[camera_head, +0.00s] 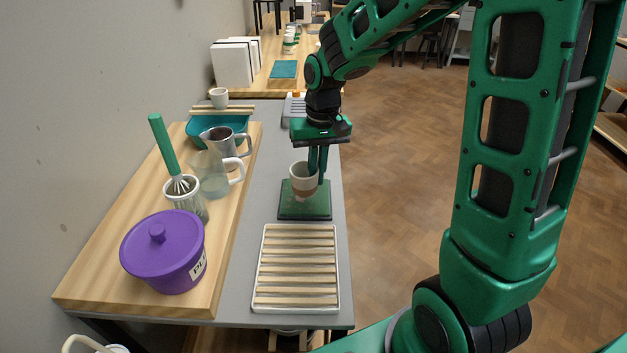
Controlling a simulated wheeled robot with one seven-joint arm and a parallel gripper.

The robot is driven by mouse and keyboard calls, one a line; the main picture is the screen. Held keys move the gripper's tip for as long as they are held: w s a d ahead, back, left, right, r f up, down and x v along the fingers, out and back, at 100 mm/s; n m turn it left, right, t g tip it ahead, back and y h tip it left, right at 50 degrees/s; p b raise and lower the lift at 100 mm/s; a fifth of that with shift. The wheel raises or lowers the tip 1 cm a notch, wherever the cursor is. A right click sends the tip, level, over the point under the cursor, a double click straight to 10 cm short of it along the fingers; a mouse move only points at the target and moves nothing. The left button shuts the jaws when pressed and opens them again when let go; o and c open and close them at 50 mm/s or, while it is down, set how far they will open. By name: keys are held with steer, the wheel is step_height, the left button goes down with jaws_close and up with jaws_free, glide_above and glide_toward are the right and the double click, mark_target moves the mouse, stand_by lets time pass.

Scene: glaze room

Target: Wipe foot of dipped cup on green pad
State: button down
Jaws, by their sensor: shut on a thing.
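A cup (302,180), pale on top with a brown lower part, is upright over the green pad (291,211) on the grey table. My gripper (318,176) comes down from above and is shut on the cup's right wall. The cup's foot is at or just above the pad; I cannot tell whether it touches. The fingers hide part of the cup's right side.
A slatted white tray (257,289) lies just in front of the pad. On the wooden board at left stand a purple lidded tub (150,262), a whisk in a pot (187,205), a clear jug (208,178), a metal pitcher (222,143) and a teal basin (199,124). Another cup (219,98) stands behind.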

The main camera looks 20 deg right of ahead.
steer(key=shift+r, duration=2.4)
